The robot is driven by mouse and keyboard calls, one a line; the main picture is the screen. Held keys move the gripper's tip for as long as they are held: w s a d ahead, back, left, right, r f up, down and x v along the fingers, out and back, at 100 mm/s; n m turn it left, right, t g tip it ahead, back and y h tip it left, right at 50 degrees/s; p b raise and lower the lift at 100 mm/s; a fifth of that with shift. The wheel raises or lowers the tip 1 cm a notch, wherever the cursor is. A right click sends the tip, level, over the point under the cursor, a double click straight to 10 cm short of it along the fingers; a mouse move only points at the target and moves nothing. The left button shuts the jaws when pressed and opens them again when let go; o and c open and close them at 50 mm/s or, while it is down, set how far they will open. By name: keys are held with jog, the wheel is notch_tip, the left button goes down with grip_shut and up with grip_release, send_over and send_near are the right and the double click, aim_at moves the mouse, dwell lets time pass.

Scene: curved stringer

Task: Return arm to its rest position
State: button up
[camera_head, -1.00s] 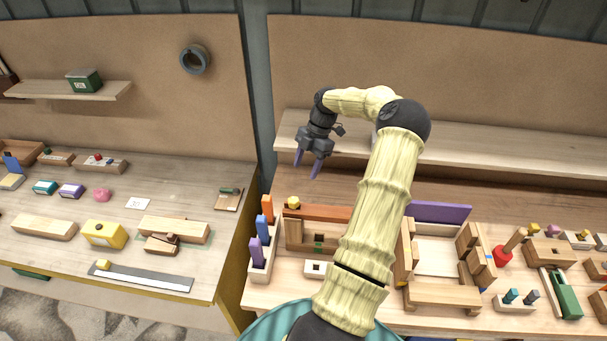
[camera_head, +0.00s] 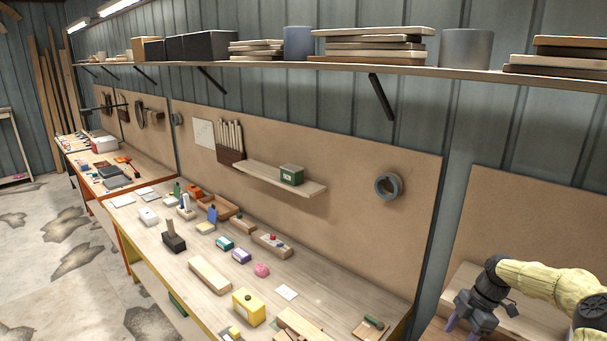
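My arm (camera_head: 540,280), pale yellow with dark joints, shows at the lower right corner of the head view, bent with its wrist hanging down. My gripper (camera_head: 463,328) has purple fingers pointing down, above the right-hand bench. The fingertips are cut off or nearly cut off by the bottom edge, so I cannot tell how far apart they are. I see nothing held in the visible part of the gripper.
A long workbench (camera_head: 180,268) holds a yellow box (camera_head: 248,307), wooden blocks (camera_head: 210,275) and small items. A small wall shelf (camera_head: 255,176) bears a green box (camera_head: 291,175). A long upper shelf (camera_head: 470,75) carries boards and pots. Open floor (camera_head: 60,290) lies left.

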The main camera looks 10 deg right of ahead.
jog(key=s+a+f+m+h+b, duration=0.1)
jog(key=a+f+m+h+b, duration=0.2)
jog(key=a, duration=0.7)
jog(key=s+a+f+m+b, duration=0.1)
jog(key=a+m+b, duration=0.25)
jog(key=a, duration=0.65)
jog(key=s+a+f+m+t+h+b, duration=0.1)
jog(key=s+a+m+t+b, duration=0.2)
jog(key=s+a+m+b, duration=0.4)
jog(key=s+a+m, duration=0.4)
jog(key=s, duration=0.1)
jog(key=shift+s+a+f+b, duration=0.15)
jog(key=shift+s+f+b, duration=0.05)
jog(key=shift+f+b, duration=0.2)
